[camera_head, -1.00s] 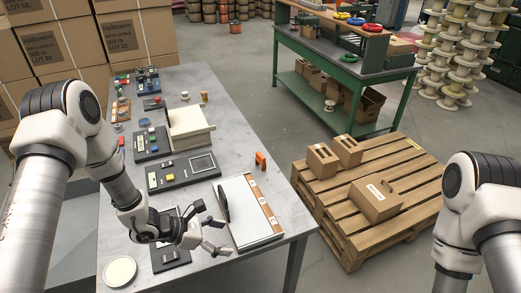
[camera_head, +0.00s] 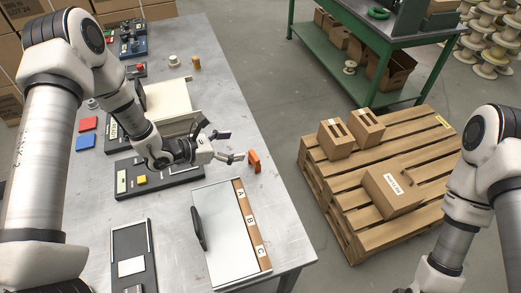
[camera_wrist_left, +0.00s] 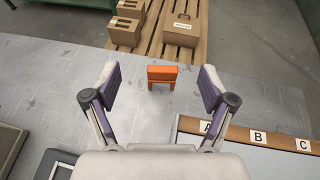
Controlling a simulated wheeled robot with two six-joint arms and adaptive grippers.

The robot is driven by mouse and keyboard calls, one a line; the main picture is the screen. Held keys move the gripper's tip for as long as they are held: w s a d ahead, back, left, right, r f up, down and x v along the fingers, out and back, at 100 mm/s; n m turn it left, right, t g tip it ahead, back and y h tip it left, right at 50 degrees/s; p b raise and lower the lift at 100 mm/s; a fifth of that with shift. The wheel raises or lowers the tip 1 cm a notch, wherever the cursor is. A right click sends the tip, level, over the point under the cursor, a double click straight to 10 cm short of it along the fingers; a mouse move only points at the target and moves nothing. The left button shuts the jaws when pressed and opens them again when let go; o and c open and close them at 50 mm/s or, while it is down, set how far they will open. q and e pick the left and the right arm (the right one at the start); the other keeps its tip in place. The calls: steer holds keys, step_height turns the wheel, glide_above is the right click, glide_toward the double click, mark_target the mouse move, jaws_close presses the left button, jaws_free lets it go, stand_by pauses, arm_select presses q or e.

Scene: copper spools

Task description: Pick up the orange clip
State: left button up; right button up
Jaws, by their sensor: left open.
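The orange clip (camera_head: 254,161) stands on the grey metal table near its right edge in the head view. In the left wrist view the orange clip (camera_wrist_left: 162,75) shows between and beyond my fingertips, with a flat top and two short legs. My left gripper (camera_head: 232,146) is open and empty, just to the left of the clip and apart from it. It also shows in the left wrist view (camera_wrist_left: 160,88), with both fingers spread wide. My right arm is at the right of the head view, but its gripper is out of the picture.
A white board with a brown strip marked A, B, C (camera_head: 241,215) lies in front of the clip. Black panels (camera_head: 160,178) lie left of the gripper. A wooden pallet (camera_head: 340,180) with cardboard boxes stands on the floor beyond the table edge.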

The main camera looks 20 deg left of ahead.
arm_select(q)
steer(key=b, duration=0.5)
glide_toward(254, 155)
steer(key=shift+w+d+f, duration=0.65)
steer(key=shift+w+f, duration=0.15)
steer(key=shift+w+d+f, duration=0.1)
steer(key=shift+w+f, duration=0.05)
steer(key=shift+w, duration=0.05)
steer(key=p+x, duration=0.1)
steer(key=x, duration=0.1)
steer(key=p+x, duration=0.1)
steer(key=x, duration=0.1)
steer(key=p+x, duration=0.1)
steer(key=x, duration=0.2)
steer(key=shift+d+r+p, duration=0.3)
steer(key=shift+d, duration=0.1)
steer(key=shift+w+f, duration=0.2)
steer(key=shift+f, duration=0.05)
steer(key=shift+s, duration=0.1)
steer(key=c, duration=1.1)
arm_select(e)
step_height(254, 155, down, 2)
steer(key=shift+f, duration=0.25)
